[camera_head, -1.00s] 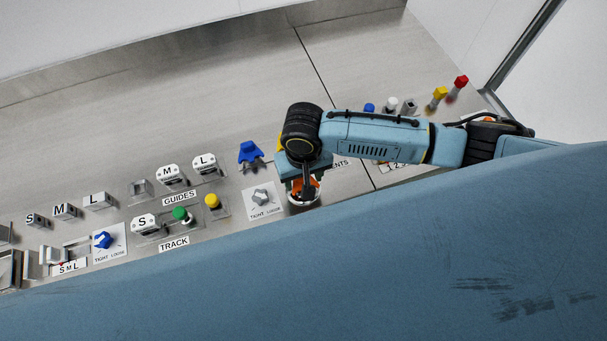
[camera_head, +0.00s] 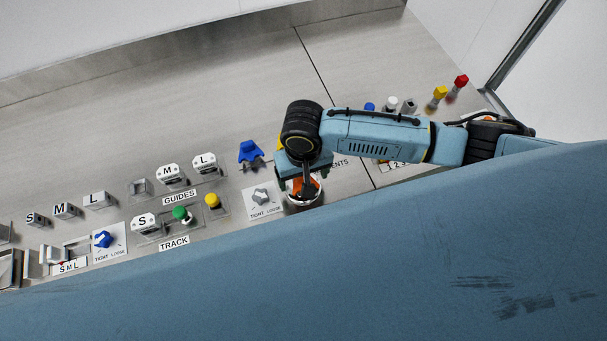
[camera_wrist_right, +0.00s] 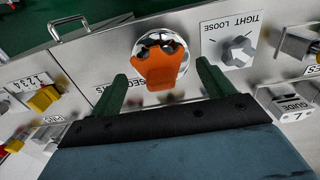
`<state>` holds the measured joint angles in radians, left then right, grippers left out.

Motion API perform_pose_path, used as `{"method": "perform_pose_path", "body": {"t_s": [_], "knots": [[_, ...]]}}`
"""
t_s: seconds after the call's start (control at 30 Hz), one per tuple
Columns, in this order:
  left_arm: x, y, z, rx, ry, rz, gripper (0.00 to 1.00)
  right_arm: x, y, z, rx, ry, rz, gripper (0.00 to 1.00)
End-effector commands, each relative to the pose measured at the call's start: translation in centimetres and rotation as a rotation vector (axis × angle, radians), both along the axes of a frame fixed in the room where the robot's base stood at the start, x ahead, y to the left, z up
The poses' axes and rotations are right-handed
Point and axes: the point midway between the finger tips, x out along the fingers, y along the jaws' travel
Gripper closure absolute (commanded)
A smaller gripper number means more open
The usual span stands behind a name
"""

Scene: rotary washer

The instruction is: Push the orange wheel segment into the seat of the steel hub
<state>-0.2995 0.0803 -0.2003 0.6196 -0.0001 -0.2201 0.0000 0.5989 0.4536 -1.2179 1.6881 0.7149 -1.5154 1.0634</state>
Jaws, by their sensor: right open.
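The orange wheel segment (camera_wrist_right: 160,66) lies over the round steel hub (camera_wrist_right: 176,40) in the right wrist view. The hub's rim and dark openings show past its far end. My right gripper (camera_wrist_right: 161,72) is open, with one green finger on each side of the segment and a visible gap to each. In the head view the gripper (camera_head: 304,181) is above the hub (camera_head: 305,204), and the segment (camera_head: 296,187) shows partly under it. How deep the segment sits in the hub cannot be told. My left gripper is out of view.
A grey TIGHT/LOOSE knob (camera_head: 261,198) is left of the hub, with a blue piece (camera_head: 250,152) behind it. Lettered guide blocks (camera_head: 169,173) and a green knob (camera_head: 181,214) stand further left. Yellow (camera_head: 439,93) and red (camera_head: 460,82) pieces are at the right. The back of the steel table is clear.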

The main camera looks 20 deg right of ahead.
Motion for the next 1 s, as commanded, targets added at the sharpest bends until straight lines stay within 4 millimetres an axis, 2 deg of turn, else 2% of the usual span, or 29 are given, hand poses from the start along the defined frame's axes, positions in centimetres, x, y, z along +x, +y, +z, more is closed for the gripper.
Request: {"method": "perform_pose_path", "body": {"t_s": [0.17, 0.4, 0.53, 0.7, 1.0], "knots": [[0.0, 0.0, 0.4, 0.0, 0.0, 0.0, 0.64, 0.1, 0.0, 3.2, 0.003, -0.004, 0.0, 0.19], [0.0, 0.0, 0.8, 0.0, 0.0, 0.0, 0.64, 0.1, 0.0, 8.7, 0.003, -0.005, 0.0, 0.19], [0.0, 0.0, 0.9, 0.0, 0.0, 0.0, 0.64, 0.1, 0.0, 10.9, 0.003, -0.003, 0.001, 0.19], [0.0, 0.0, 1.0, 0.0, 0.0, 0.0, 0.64, 0.1, 0.0, 12.5, 0.001, -0.002, -0.001, 0.19], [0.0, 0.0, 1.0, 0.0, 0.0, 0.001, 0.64, 0.0, 0.0, 12.8, 0.002, -0.001, 0.0, 0.19]]}}
